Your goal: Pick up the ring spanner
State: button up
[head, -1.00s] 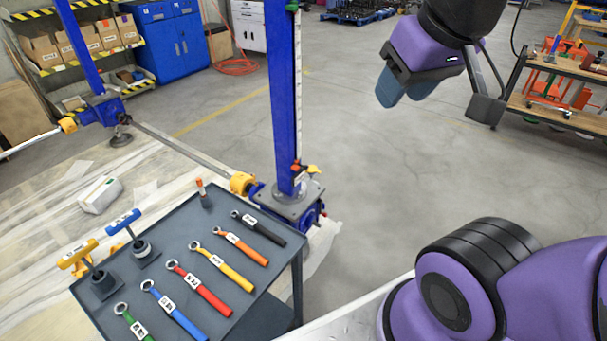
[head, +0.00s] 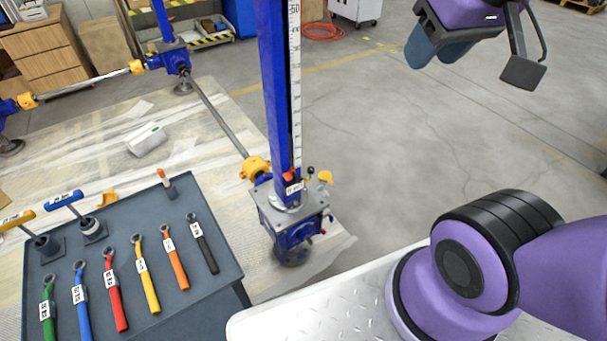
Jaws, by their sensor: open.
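Several ring spanners with coloured handles lie side by side on a dark grey trolley top (head: 215,288) at the lower left: a green spanner (head: 48,312), a blue spanner (head: 82,312), a red spanner (head: 116,300), a yellow spanner (head: 147,280), an orange spanner (head: 175,260) and a black spanner (head: 204,246). Each has a white label that is too small to read. My gripper (head: 436,50) is at the upper right, over bare floor, far from the trolley. Its blue fingers are empty and apart from everything; the top of my gripper is cut off.
A blue screw jack column (head: 274,100) stands behind the trolley, its base (head: 290,218) close to the trolley's right corner. Two T-handled tools, yellow (head: 18,220) and blue (head: 64,199), stand upright on the trolley's left. Floor at right is clear.

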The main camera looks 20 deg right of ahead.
aim_at(154, 309)
jog(key=i+l+u, duration=0.25)
jog(key=i+l, duration=0.25)
jog(key=l, duration=0.2)
jog(key=i+l+u, duration=0.25)
jog(key=l+u, duration=0.25)
jog(key=l, duration=0.3)
jog(key=l+u, duration=0.3)
jog(key=l, duration=0.4)
jog(key=l+u, duration=0.35)
jog(key=l, duration=0.35)
jog(key=u, duration=1.35)
jog(key=i+j, duration=0.1)
jog(key=j, duration=0.15)
jog(key=i+j+z, duration=0.15)
jog(key=i+j, duration=0.1)
jog(key=j, duration=0.3)
jog(key=i+j+z, duration=0.2)
jog(key=i, duration=0.25)
jog(key=i+j+z, duration=0.2)
jog(key=i, duration=0.2)
